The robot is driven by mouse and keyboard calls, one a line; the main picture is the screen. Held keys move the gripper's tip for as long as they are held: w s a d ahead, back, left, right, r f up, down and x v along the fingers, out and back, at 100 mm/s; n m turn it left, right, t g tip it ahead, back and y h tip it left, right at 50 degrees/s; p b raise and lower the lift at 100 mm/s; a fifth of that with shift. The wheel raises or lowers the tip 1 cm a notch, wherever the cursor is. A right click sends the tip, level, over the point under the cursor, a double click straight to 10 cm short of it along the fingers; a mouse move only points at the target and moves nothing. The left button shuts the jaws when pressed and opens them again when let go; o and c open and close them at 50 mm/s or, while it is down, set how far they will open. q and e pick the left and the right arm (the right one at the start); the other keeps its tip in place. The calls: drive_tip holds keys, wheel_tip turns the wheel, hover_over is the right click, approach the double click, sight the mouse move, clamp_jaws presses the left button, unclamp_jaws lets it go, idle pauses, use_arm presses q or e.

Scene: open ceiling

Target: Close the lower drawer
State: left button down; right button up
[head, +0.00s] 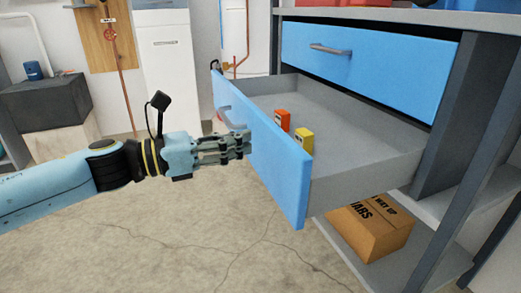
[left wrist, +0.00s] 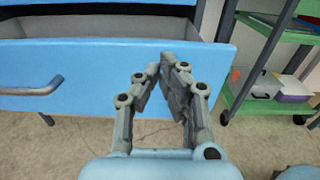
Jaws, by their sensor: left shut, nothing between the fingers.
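The lower drawer (head: 262,142) is pulled far out of the cabinet, with a blue front and grey inside. My left gripper (head: 246,145) is shut and empty at the outer face of the drawer front, beside the handle. In the left wrist view its fingers (left wrist: 166,68) overlap the blue front (left wrist: 97,60), with the handle (left wrist: 33,88) to the left. I cannot tell whether they touch the front. My right gripper is not in view.
The upper drawer (head: 370,65) is closed above. A cardboard box (head: 370,230) sits on the shelf below. A green shelf cart (left wrist: 255,112) stands to the right in the left wrist view. The concrete floor (head: 210,230) in front is clear.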

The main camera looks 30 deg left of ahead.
sight(273, 134)
use_arm(q)
drive_tip(key=x, duration=0.3)
drive_tip(key=shift+w+d+r, duration=0.1)
drive_tip(key=shift+w+d, duration=0.4)
drive_tip(key=shift+w, duration=0.05)
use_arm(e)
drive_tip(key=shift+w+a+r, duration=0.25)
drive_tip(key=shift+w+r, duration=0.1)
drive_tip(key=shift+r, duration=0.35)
